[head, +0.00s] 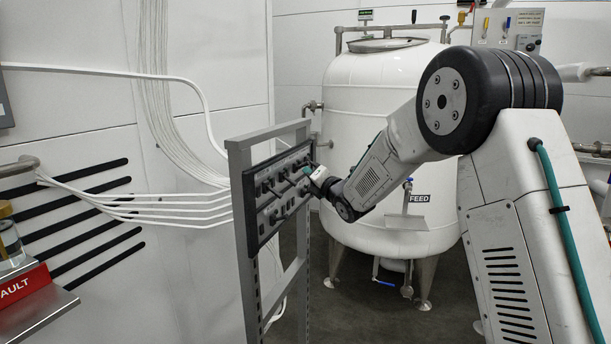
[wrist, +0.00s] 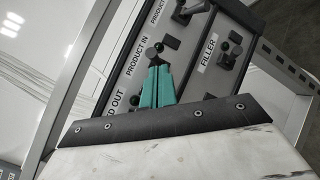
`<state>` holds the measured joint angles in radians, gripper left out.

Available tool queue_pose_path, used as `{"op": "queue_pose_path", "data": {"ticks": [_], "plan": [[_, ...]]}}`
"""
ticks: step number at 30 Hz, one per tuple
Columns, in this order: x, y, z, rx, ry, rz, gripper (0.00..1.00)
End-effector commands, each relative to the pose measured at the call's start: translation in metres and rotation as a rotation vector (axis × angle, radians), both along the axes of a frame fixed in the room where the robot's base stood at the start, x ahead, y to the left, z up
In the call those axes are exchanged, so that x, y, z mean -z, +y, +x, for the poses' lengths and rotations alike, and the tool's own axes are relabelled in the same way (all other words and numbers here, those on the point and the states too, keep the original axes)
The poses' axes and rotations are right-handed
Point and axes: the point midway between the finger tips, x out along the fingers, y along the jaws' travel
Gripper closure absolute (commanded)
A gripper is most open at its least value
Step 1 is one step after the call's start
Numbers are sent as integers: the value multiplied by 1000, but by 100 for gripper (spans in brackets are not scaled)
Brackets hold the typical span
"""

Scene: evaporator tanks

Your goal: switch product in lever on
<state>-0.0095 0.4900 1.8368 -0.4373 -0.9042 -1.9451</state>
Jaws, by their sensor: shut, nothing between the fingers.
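The dark control panel (head: 256,236) with several levers hangs on a grey frame in the head view. In the wrist view the "PRODUCT IN" label (wrist: 137,58) is readable on it. The product in lever (wrist: 170,42) is beside that label, and only its dark upper part shows past my fingers. My gripper (wrist: 157,72) has its teal fingers together with nothing between them, with the tips right at this lever. I cannot tell whether they touch it. In the head view my gripper (head: 315,170) is at the panel's right side. The lever's lower part is hidden.
The "FILLER" lever (wrist: 230,50) is close to the right of my fingers, and another lever (wrist: 190,10) is above. A white tank (head: 380,100) labelled "FEED" stands behind the panel. White cables (head: 150,205) run along the wall at left. A red fault box (head: 25,285) is at lower left.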

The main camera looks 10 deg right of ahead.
Motion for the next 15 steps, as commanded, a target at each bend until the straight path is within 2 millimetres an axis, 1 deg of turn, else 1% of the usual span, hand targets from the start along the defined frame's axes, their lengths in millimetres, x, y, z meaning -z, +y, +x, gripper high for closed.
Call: {"op": "queue_pose_path", "data": {"ticks": [4,7,10,15], "plan": [[10,4,-11,0,3,0,100],[22,10,-23,-1,6,-1,100],[19,0,-47,0,3,-1,100],[20,-22,-81,11,2,-1,100]]}}
